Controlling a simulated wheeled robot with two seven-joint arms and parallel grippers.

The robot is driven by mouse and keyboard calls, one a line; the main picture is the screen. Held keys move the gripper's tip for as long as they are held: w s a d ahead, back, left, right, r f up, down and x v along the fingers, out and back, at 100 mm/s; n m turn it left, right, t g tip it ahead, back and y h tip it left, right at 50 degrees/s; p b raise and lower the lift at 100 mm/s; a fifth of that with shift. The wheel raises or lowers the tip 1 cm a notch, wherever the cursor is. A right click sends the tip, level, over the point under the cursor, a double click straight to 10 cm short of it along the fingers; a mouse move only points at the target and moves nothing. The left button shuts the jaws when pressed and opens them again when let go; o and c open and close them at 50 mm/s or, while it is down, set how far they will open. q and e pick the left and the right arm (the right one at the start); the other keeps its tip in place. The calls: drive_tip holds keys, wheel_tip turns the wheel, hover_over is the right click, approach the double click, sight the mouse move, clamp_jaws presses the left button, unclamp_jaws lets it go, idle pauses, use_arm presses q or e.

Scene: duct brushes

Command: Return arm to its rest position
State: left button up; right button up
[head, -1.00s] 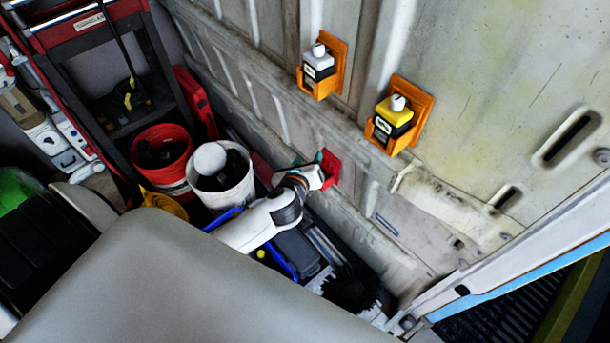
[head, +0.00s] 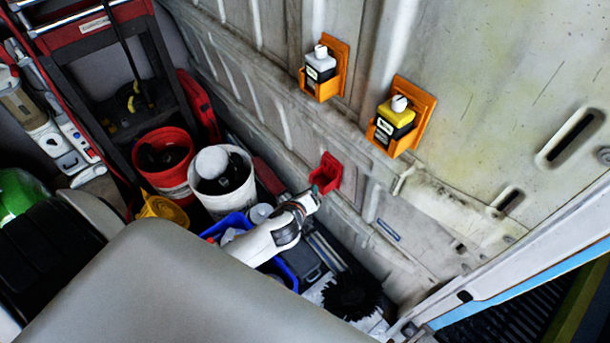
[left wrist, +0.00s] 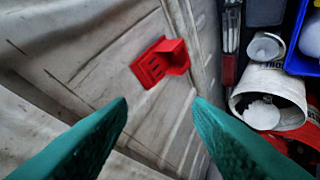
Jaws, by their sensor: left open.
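My left arm reaches in from the lower middle of the head view, and its left gripper (head: 313,196) is just below and left of a red wall holder (head: 326,172). In the left wrist view, the two green fingers of this gripper (left wrist: 163,104) are apart with nothing between them. The red holder (left wrist: 160,63) shows beyond the fingertips, clear of them, fixed to the pale wall, and looks empty. My right gripper is not in view.
Two orange wall holders (head: 340,52) (head: 430,105) carry a white-topped bottle (head: 320,65) and a yellow-topped bottle (head: 394,118). A red bucket (head: 150,183), a white bucket (head: 243,196) and a blue bin (head: 286,272) crowd the floor by my arm. A grey surface (head: 170,290) fills the lower left.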

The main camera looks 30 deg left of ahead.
use_arm(q)
drive_tip(key=s+f+n+g+h, duration=0.1)
drive_tip(key=s+f+n+g, duration=0.3)
drive_tip(key=s+f, duration=0.55)
drive_tip(key=s+f+n+g+h, duration=0.1)
drive_tip(key=s+f+n+g, duration=0.1)
drive_tip(key=s+f+n, duration=0.75)
drive_tip(key=s+d+f+n+g, duration=0.1)
drive_tip(key=s+f+n, duration=0.3)
drive_tip(key=s, duration=0.6)
drive_tip(key=s+d+f+n+g, duration=0.2)
drive_tip(key=s+f+n+g, duration=0.1)
drive_tip(key=s+f, duration=0.6)
drive_tip(key=shift+s+n+h, duration=0.4)
drive_tip(key=shift+s+n, duration=0.15)
drive_tip(key=shift+n, duration=0.1)
drive_tip(key=shift+f, duration=0.1)
